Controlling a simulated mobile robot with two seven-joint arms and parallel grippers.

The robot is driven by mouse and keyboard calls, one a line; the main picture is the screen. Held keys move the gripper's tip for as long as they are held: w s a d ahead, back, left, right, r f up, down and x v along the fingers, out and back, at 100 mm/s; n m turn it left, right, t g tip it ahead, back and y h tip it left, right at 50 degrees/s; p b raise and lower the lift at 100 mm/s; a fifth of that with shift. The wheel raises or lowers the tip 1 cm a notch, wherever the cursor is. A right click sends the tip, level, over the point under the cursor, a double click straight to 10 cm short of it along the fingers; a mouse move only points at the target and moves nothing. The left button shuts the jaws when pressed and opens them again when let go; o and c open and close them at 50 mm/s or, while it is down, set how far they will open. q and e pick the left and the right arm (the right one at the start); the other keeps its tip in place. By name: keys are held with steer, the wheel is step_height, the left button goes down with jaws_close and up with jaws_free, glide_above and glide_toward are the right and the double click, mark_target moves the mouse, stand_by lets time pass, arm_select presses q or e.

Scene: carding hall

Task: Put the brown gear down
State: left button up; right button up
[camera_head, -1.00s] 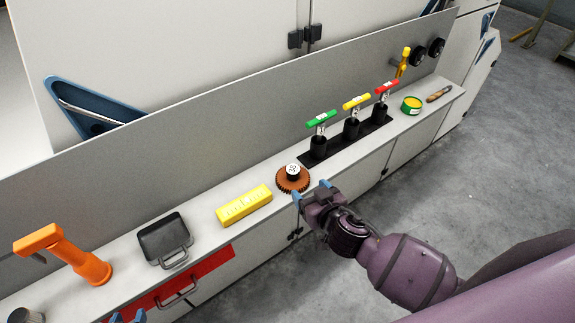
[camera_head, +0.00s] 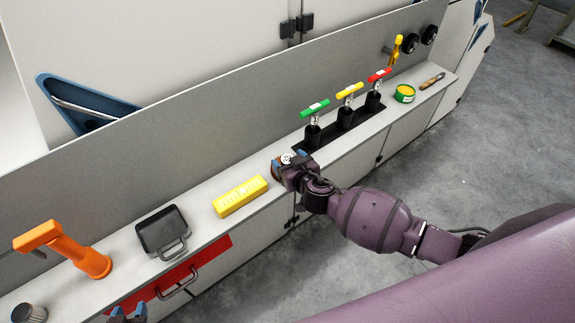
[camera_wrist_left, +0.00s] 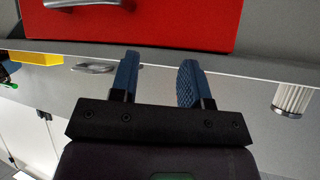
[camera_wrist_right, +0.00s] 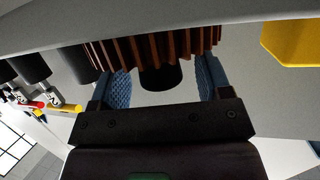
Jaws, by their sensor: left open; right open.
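The brown gear (camera_head: 276,172) is on the light shelf, left of the lever row, mostly hidden by my right gripper (camera_head: 283,165) in the head view. A black peg top with white marks (camera_head: 286,159) shows above it. In the right wrist view the toothed gear (camera_wrist_right: 150,46) lies at the fingertips, with a black hub (camera_wrist_right: 160,78) between the fingers. My right gripper (camera_wrist_right: 163,82) is open around it; finger contact cannot be told. My left gripper (camera_head: 128,314) is open and empty near the red drawer (camera_head: 170,280); it also shows in the left wrist view (camera_wrist_left: 158,80).
A yellow block (camera_head: 240,196) lies just left of the gear. A black tray (camera_head: 152,231) and an orange tool (camera_head: 75,253) stand further left. The green lever (camera_head: 314,108), yellow lever (camera_head: 350,90) and red lever (camera_head: 379,75) stand to the right. A panel (camera_head: 200,130) rises behind the shelf.

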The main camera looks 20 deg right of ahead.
steer(key=shift+w+a+f, duration=0.1)
steer(key=shift+w+f, duration=0.05)
steer(key=shift+w, duration=0.3)
steer(key=c, duration=1)
steer(key=shift+c, duration=1)
